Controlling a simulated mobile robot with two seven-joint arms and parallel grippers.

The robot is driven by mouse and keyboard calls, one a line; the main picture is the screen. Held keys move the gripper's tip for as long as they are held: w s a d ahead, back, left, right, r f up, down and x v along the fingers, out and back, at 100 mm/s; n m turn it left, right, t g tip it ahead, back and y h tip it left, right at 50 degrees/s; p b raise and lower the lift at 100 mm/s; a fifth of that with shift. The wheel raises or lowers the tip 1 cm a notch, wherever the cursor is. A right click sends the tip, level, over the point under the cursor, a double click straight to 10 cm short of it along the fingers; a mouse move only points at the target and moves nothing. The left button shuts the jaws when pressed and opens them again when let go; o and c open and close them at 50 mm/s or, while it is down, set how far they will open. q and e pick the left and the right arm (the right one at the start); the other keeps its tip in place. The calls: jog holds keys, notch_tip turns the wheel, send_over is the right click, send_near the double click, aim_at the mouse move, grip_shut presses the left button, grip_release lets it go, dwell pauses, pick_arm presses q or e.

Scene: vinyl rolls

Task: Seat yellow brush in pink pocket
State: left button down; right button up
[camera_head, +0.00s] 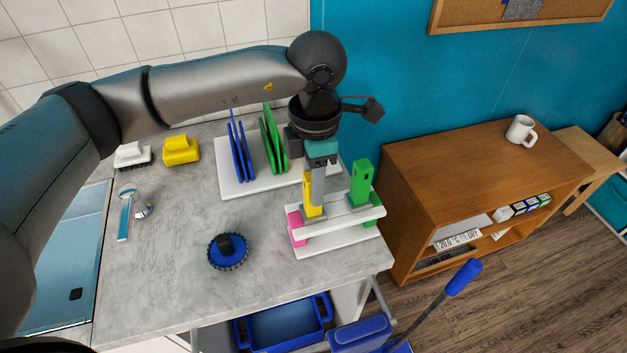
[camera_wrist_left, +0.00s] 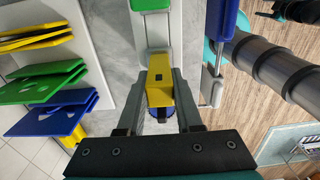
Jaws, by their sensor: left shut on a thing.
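My left gripper (camera_head: 314,197) comes down from above over the white rack (camera_head: 340,240) at the counter's right end. It is shut on the yellow brush (camera_head: 308,192), which is roughly upright. In the left wrist view, the yellow brush (camera_wrist_left: 158,94) lies between the fingers. The pink pocket (camera_head: 297,228) shows at the rack's left end, just below and left of the brush's lower end. I cannot tell whether that end is inside the pocket or above it. A green brush (camera_head: 361,183) stands at the rack's right side. My right gripper is not in view.
Blue boards (camera_head: 238,150) and green boards (camera_head: 271,142) stand on a white base behind the rack. A round blue brush (camera_head: 228,250) lies left of the rack. A yellow scrubbing brush (camera_head: 181,150) is farther left. The counter between them is clear.

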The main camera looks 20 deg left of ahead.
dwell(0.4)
pick_arm(q)
jog(key=shift+f+b, duration=0.15)
jog(key=shift+b, duration=0.2)
grip_release()
dwell(0.7)
dwell(0.3)
jog(key=shift+r+p, duration=2.55)
jog(key=shift+r, duration=2)
